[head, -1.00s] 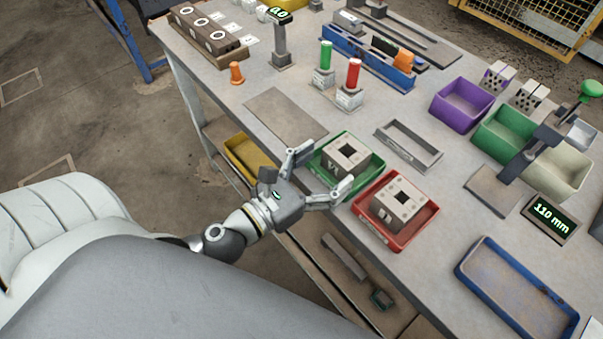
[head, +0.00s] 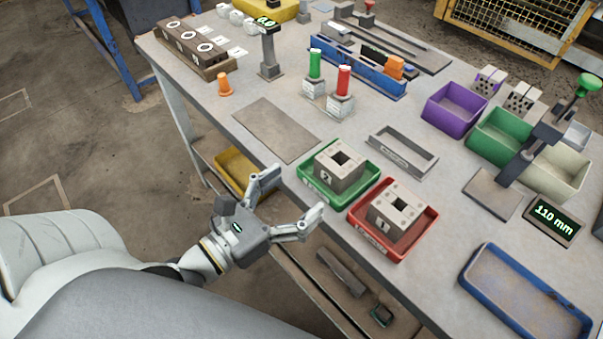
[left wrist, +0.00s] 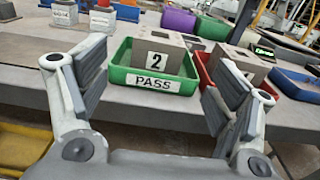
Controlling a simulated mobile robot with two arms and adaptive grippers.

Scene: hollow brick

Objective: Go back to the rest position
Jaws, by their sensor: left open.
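My left gripper (head: 290,203) is open and empty, off the front edge of the bench in the head view. In the left wrist view its two fingers (left wrist: 160,98) stand wide apart, with the green tray (left wrist: 120,78) beyond them. The green tray (head: 313,190) holds a grey hollow brick marked 2 (head: 347,178), and its label reads PASS in the left wrist view. Beside it a red tray (head: 372,242) holds a hollow brick marked 1 (head: 388,222). My right gripper is not in view.
The bench (head: 290,175) bears purple (head: 452,112), green (head: 500,138) and cream bins, a blue tray (head: 520,300), a display reading 110 mm (head: 553,219), and red and green posts. A yellow bin (head: 240,172) sits below the bench edge.

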